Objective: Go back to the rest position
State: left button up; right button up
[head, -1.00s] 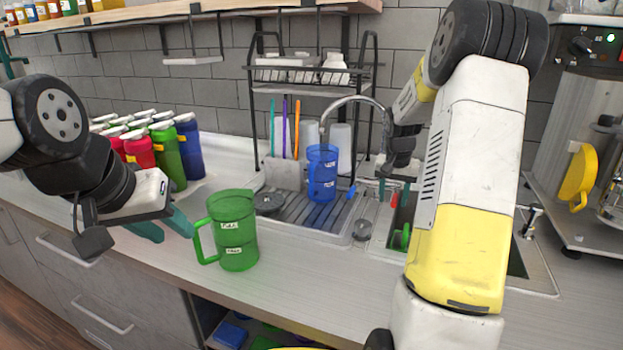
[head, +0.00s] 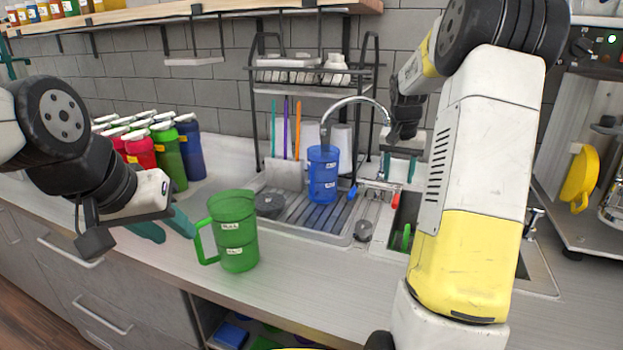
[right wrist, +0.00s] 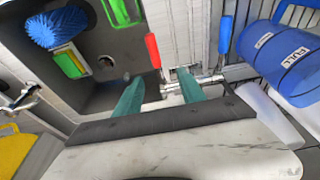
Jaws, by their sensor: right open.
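My left gripper (head: 168,228) is open and empty, with its teal fingers spread just left of the green pitcher (head: 236,240) on the counter. My right gripper (head: 399,168) is open and empty above the sink, just over the faucet's levers. In the right wrist view its two teal fingers (right wrist: 160,88) are apart. The faucet's red lever (right wrist: 153,50) and blue lever (right wrist: 226,34) show beyond the fingers. The blue pitcher (head: 322,174) stands on the drainboard below the spout and also shows in the right wrist view (right wrist: 290,58).
The faucet (head: 358,99) arches close to my right gripper. The sink basin holds a blue brush (right wrist: 58,27) and a green-and-white sponge (right wrist: 70,60). Several colored bottles (head: 168,155) stand at the left. A black rack (head: 312,77) is behind. The front counter is clear right of the green pitcher.

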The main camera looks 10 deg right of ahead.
jog(key=s+a+r+n+t+y, duration=0.1)
jog(key=s+a+r+n, duration=0.1)
jog(key=s+a+r, duration=0.35)
jog(key=s+a+r+n+t, duration=0.1)
jog(key=s+a+r+n, duration=0.15)
jog(key=s+a, duration=0.5)
jog(key=s+a+n+t+y, duration=0.1)
jog(key=s+a+n+y, duration=0.1)
jog(key=s+a, duration=0.8)
jog(key=s, duration=0.4)
jog(key=shift+s+f+t+y, duration=0.3)
jog(key=shift+s+f+t, duration=0.05)
jog(key=shift+s+t, duration=0.05)
